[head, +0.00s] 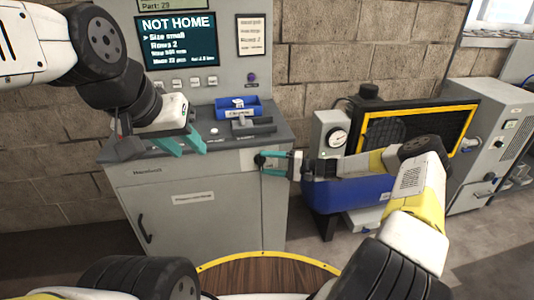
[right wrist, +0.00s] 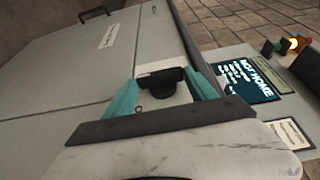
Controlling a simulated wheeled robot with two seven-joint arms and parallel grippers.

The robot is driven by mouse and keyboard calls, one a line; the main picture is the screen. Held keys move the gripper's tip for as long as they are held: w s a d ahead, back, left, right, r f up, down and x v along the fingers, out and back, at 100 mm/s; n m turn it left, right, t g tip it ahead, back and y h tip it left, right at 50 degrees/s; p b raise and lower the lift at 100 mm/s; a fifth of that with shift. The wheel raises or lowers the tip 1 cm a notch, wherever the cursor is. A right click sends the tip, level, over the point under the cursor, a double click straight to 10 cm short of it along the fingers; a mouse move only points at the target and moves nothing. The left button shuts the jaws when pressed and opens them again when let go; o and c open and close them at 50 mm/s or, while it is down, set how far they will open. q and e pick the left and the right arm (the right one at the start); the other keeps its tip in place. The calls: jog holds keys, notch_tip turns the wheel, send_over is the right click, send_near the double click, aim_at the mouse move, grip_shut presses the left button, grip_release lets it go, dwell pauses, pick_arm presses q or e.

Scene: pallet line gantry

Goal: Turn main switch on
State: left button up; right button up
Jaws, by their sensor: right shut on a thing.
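The main switch (head: 259,160) is a black knob on the upper right of the grey cabinet's front. It also shows in the right wrist view (right wrist: 160,78), with a pale label plate behind it. My right gripper (head: 264,163) reaches it from the right, its teal fingers on either side, shut on the knob. The fingers partly hide the knob, and I cannot tell its exact turn position. My left gripper (head: 187,144) is above the left of the cabinet's console top, its teal fingers apart and empty.
The grey cabinet (head: 228,213) has a screen (head: 178,40) reading "NOT HOME" above it. A blue tray (head: 238,108) stands on the console. To the right are a blue tank machine (head: 350,192) with a gauge and a yellow-edged guard. Bare floor lies before the cabinet.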

jog(key=shift+s+a, duration=0.1)
dwell(0.4)
jog(key=o, duration=1.4)
jog(key=shift+c, duration=0.2)
jog(key=v, duration=0.7)
jog(key=shift+d+f, duration=0.15)
jog(key=shift+d, duration=0.25)
